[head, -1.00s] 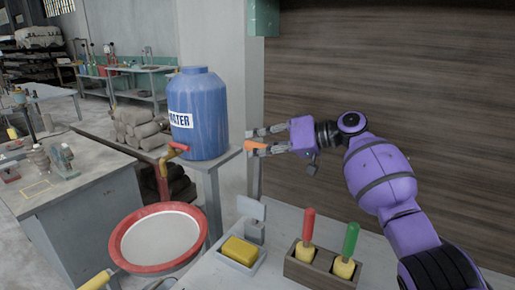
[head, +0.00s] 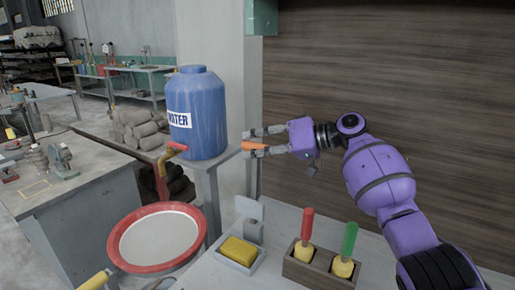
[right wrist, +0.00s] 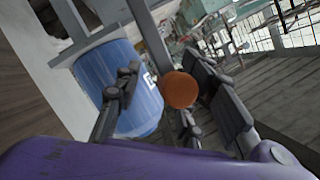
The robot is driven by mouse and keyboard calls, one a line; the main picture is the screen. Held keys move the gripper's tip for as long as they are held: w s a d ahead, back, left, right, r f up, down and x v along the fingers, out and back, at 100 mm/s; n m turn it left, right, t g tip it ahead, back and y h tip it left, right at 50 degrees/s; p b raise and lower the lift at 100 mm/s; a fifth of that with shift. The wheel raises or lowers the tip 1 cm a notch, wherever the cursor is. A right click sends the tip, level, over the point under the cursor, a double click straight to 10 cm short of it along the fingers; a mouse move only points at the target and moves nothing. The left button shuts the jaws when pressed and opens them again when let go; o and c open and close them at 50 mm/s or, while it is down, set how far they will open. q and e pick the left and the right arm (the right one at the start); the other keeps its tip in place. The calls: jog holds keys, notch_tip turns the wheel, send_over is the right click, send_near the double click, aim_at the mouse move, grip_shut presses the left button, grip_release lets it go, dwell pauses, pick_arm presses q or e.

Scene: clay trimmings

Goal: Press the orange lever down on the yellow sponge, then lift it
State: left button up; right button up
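My right gripper (head: 258,140) is raised in the air above and behind the front table, its fingers pointing left. In the right wrist view, the lever (right wrist: 180,90) shows end-on as a round orange shape between the fingers; the exact contact is hard to see. The yellow sponge (head: 239,250) lies in a shallow pale tray on the table, below and well apart from the gripper. My left gripper is not in view.
A dark wooden holder (head: 310,274) with red and green handled tools stands right of the sponge. A grey upright piece (head: 250,209) stands behind it. A red-rimmed basin (head: 115,245) is at left. A blue water tank (head: 200,135) stands close beyond the gripper.

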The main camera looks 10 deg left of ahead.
jog(key=shift+d+r, duration=0.1)
jog(key=shift+d, duration=0.15)
jog(key=v, duration=1.1)
jog(key=shift+d, duration=0.2)
jog(key=shift+s, duration=0.1)
